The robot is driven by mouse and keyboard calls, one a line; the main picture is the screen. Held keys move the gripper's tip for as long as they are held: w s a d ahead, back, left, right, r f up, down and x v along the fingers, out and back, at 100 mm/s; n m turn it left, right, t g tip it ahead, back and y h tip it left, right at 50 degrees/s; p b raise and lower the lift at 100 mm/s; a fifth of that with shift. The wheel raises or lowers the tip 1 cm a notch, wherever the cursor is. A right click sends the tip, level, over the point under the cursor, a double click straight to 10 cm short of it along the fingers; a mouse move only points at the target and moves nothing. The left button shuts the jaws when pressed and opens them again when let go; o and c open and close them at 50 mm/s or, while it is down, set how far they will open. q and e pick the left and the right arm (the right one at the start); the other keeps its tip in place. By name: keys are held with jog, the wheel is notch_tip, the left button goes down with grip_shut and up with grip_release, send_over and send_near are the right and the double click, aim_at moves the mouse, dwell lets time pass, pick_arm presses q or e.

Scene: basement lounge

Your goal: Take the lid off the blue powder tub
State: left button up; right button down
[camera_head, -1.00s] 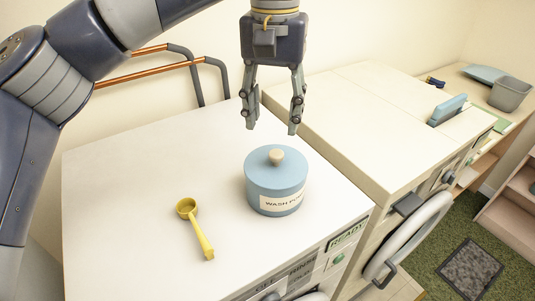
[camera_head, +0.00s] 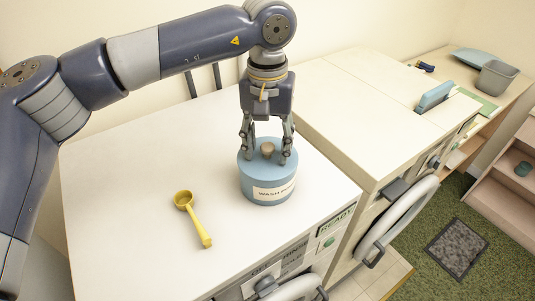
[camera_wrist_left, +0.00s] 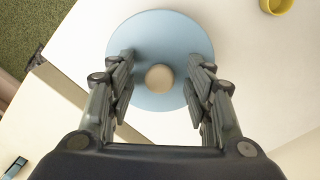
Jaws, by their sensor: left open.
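The blue powder tub (camera_head: 262,190) stands upright on the white machine top, with a label reading "WASH" on its front. Its blue lid (camera_head: 246,160) is on, with a round beige knob (camera_head: 267,149) in the middle. My left gripper (camera_head: 266,160) points down over the lid, its two open fingers on either side of the knob. In the left wrist view the lid (camera_wrist_left: 160,35) is below the fingers, and the knob (camera_wrist_left: 159,78) sits between them with a gap on each side. I cannot tell whether the fingertips touch the lid. My right gripper is not in view.
A yellow scoop (camera_head: 193,217) lies on the white top (camera_head: 110,200) left of the tub. A second machine (camera_head: 350,120) stands to the right, with a blue object (camera_head: 435,96) in its top. A grey bin (camera_head: 497,78) is on the far shelf. The top's left side is clear.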

pick_arm(q)
jog(key=c, duration=1.1)
jog(key=shift+r, duration=0.1)
